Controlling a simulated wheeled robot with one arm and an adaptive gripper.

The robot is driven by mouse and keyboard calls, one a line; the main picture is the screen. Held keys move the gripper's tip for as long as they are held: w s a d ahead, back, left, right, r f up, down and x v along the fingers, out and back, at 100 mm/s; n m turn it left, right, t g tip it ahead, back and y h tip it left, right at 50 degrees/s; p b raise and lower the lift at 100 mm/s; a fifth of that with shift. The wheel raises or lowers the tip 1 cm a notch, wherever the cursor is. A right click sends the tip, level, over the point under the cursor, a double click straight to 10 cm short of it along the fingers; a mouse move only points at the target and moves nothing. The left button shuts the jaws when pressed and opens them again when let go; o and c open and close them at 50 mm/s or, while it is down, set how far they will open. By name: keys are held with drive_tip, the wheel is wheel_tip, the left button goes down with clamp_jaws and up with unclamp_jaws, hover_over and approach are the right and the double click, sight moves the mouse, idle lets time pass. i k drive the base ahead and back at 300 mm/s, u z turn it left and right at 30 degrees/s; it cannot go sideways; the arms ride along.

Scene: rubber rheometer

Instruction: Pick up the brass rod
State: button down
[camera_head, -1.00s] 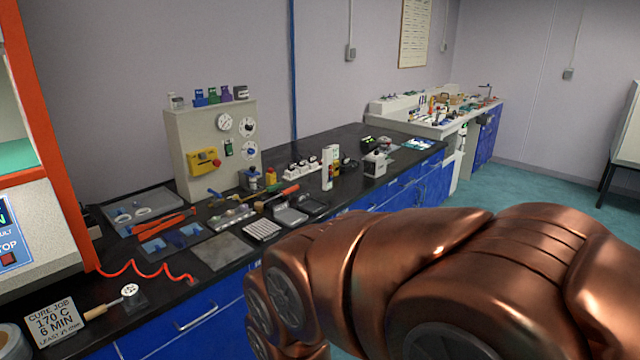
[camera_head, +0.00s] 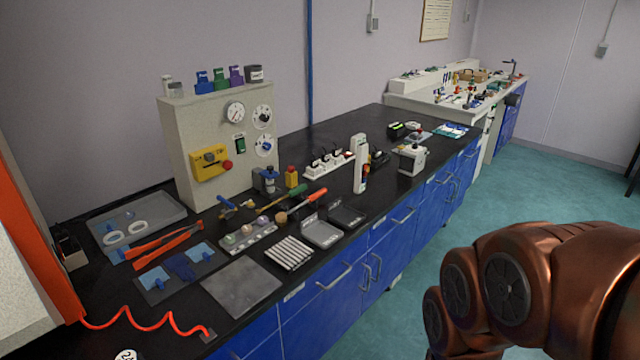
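I cannot single out the brass rod with certainty. A small brass-coloured piece (camera_head: 228,203) lies on the black bench (camera_head: 345,222) in front of the grey gauge panel, among hand tools, but its shape is too small to tell. My copper-coloured arm fills the lower right of the view, over the floor in front of the bench. My gripper is out of view, so its state does not show.
A grey panel with gauges (camera_head: 185,135) stands at the back of the bench. The teal floor (camera_head: 440,215) beside the bench is clear.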

sight(294, 192)
drive_tip(key=u, duration=0.1)
drive_tip(key=i, duration=1)
drive_tip(key=u, duration=4.7)
drive_tip(key=k, duration=2.75)
drive_tip(key=z, duration=0.9)
